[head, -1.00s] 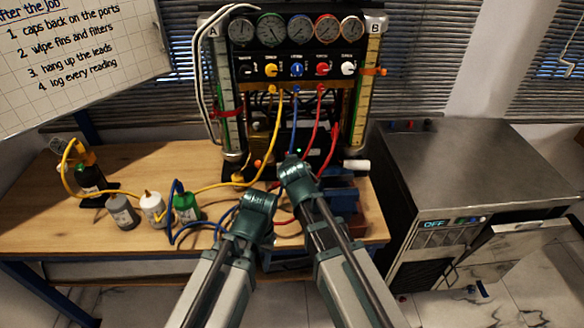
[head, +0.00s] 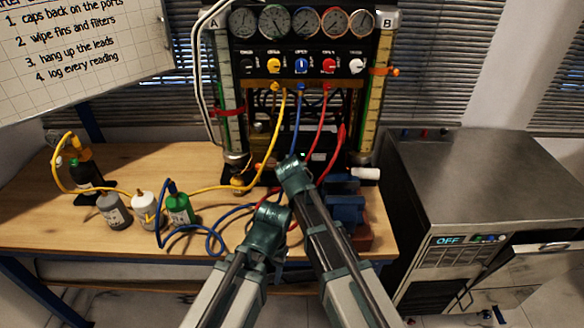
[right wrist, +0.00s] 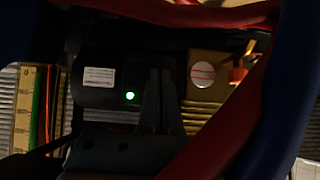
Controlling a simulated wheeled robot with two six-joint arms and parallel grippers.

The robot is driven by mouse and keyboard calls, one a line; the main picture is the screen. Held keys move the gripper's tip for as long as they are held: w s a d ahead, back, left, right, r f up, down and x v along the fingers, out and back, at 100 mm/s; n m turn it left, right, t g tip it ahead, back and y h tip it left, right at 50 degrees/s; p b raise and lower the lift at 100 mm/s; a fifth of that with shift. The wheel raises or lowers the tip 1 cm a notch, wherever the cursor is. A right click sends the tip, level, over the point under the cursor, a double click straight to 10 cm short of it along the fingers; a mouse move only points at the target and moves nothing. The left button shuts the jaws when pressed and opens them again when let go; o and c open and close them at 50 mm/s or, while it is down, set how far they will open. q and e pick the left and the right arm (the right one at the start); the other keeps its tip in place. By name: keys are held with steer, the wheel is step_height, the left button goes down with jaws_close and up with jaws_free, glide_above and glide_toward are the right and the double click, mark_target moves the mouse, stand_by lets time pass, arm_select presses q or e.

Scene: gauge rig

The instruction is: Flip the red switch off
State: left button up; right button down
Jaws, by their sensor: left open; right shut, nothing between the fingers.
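I cannot make out a red switch for certain. The gauge rig (head: 238,70) stands on the bench, with a red knob (head: 328,66) on its panel. A dark unit with a lit green light (head: 302,155) sits low in the rig; the light also shows in the right wrist view (right wrist: 130,96). My right gripper (right wrist: 160,72) is shut and empty, its dark fingers in front of that unit. In the head view my right arm reaches toward the rig's base and hides its fingers. My left gripper (head: 272,212) is open, over the bench front, its fingertips hardly visible.
Red and blue hoses (right wrist: 222,130) cross close to the right wrist camera. Yellow, blue and red hoses hang from the panel. Several bottles (head: 180,207) stand on the left of the bench. A steel cabinet (head: 470,175) with an "OFF" display stands at right.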

steer(key=shift+w+f+t+b, duration=0.3)
steer(key=shift+t+b, duration=0.2)
steer(key=shift+b, duration=0.45)
steer(key=shift+r, duration=0.1)
steer(key=shift+r+p, duration=0.75)
steer(key=shift+p, duration=0.1)
steer(key=shift+s, duration=0.15)
